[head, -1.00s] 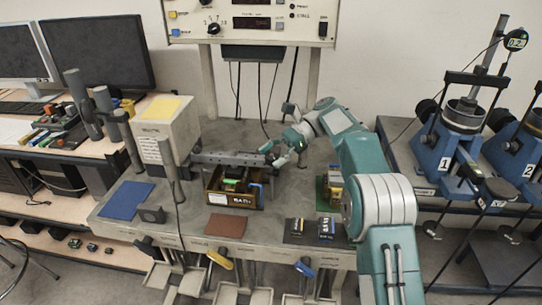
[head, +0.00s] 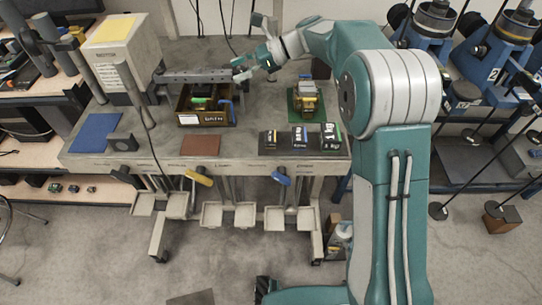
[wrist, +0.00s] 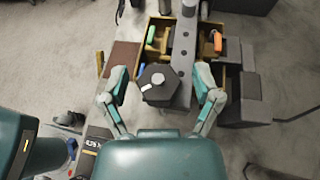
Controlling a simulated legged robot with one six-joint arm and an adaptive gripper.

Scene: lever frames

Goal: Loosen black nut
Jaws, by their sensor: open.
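The black nut (wrist: 158,88) shows in the wrist view as a dark hexagon with a round centre and a small white mark. It sits at the near end of a grey perforated bar (wrist: 183,45), which also shows in the head view (head: 200,75). My gripper (wrist: 162,92) is open, with one finger on each side of the nut; gaps show between the fingers and the nut. In the head view my gripper (head: 243,70) is at the right end of the bar, and the nut cannot be made out there.
A brown box (head: 204,119) with coloured items stands below the bar. A brown mat (head: 200,146), blue mat (head: 95,133) and small dark blocks (head: 300,137) lie along the bench front. A green-based item (head: 306,103) stands to the right. A grey cabinet (head: 117,50) is at left.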

